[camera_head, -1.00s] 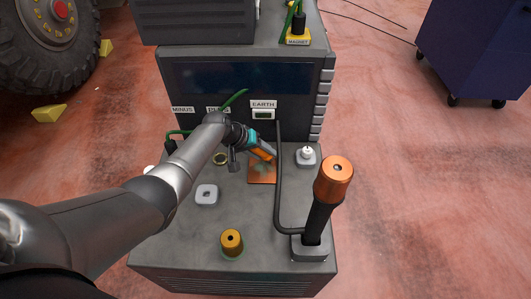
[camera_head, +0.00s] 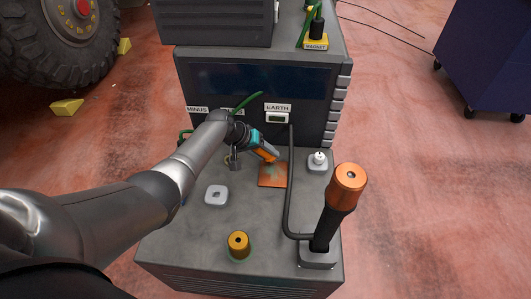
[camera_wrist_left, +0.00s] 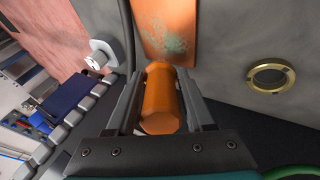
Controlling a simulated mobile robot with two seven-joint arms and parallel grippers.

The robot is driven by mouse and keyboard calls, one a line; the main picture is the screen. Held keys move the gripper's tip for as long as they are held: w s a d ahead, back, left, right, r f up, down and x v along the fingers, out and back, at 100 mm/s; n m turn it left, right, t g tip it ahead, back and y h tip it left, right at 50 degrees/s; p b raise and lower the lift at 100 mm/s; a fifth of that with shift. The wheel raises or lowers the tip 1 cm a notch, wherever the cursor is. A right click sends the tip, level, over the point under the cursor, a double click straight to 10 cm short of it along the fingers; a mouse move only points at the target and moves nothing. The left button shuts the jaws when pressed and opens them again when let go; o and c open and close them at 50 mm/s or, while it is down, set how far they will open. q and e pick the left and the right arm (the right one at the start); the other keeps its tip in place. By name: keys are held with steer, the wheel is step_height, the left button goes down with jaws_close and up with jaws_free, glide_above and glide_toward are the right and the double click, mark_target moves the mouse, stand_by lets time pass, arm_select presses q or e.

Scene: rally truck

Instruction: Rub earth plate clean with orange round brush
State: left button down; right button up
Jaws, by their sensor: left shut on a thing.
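The earth plate (camera_head: 273,176) is a flat copper-orange square on the grey bench top, below the EARTH label. Green-grey patches mark its surface, and they show clearly in the left wrist view (camera_wrist_left: 172,38). My left gripper (camera_head: 262,151) is shut on the orange round brush (camera_wrist_left: 160,105), which lies between its two fingers. The brush is tilted down with its far end at the plate's near edge in the wrist view. I cannot tell whether it touches the plate. The brush's tip is hidden. My right gripper is not in view.
A white fitting (camera_head: 317,161) stands right of the plate. A black handle with a copper-orange top (camera_head: 347,180) rises at the front right, with a dark cable. A pale square block (camera_head: 216,195) and a brass knob (camera_head: 238,243) stand at left and front. A brass ring (camera_wrist_left: 271,75) is nearby.

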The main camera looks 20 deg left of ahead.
arm_select(q)
steer(key=shift+f+b, duration=0.75)
steer(key=shift+f, duration=0.1)
steer(key=shift+w, duration=0.1)
steer(key=shift+w+a+r+b, duration=0.1)
steer(key=shift+w+b, duration=0.25)
steer(key=shift+b, duration=0.1)
steer(key=shift+s+r+p, duration=0.1)
steer(key=shift+s+p, duration=0.4)
steer(key=shift+p, duration=0.25)
steer(key=shift+s+d+p, duration=0.25)
steer(key=shift+s+p, duration=0.15)
